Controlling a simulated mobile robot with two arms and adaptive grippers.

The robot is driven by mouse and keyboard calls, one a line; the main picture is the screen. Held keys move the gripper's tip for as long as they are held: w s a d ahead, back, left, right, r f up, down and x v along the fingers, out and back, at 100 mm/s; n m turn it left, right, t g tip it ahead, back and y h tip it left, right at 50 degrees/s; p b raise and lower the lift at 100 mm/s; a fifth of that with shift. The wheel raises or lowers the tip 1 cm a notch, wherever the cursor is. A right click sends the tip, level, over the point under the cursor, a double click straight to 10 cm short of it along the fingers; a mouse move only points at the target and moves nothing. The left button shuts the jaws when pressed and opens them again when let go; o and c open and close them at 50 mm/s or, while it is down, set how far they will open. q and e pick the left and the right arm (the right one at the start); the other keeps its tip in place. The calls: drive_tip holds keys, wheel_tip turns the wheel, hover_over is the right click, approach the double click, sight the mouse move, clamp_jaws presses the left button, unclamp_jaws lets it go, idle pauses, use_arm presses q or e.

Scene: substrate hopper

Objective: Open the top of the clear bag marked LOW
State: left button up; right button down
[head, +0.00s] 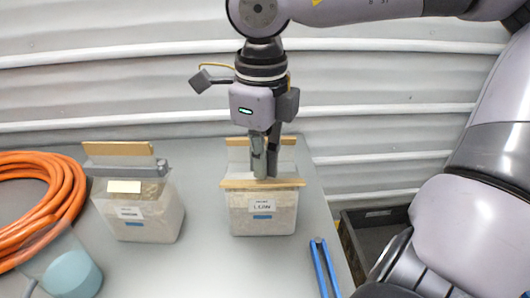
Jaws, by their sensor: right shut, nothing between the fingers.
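A clear bag (262,215) of pale material stands upright on the grey table at the centre. Its white label appears to begin with L, but the print is too small to read surely. Tan strips run along its top, a front strip (240,184) and a back strip (292,141), with a gap between them. My right gripper (266,176) points down from above, with its shut fingers between the two strips and reaching the front strip. The fingers hide part of the bag's mouth; I cannot tell if they touch it. My left gripper is not in view.
A second clear bag (139,220), with a tan strip and grey bar at its top, stands to the left. An orange hose (65,195) and a clear container with teal contents (72,272) are farther left. Blue-handled tool (324,268) lies front right; a dark crate (372,218) stands beyond the table's right edge.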

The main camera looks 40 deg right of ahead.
drive_tip(key=shift+s+a+f, duration=0.1)
drive_tip(key=shift+s+a, duration=0.15)
drive_tip(key=shift+s, duration=0.05)
wheel_tip(320, 180, up, 8)
drive_tip(key=p, duration=0.5)
drive_tip(key=shift+p, duration=0.3)
idle(0.5)
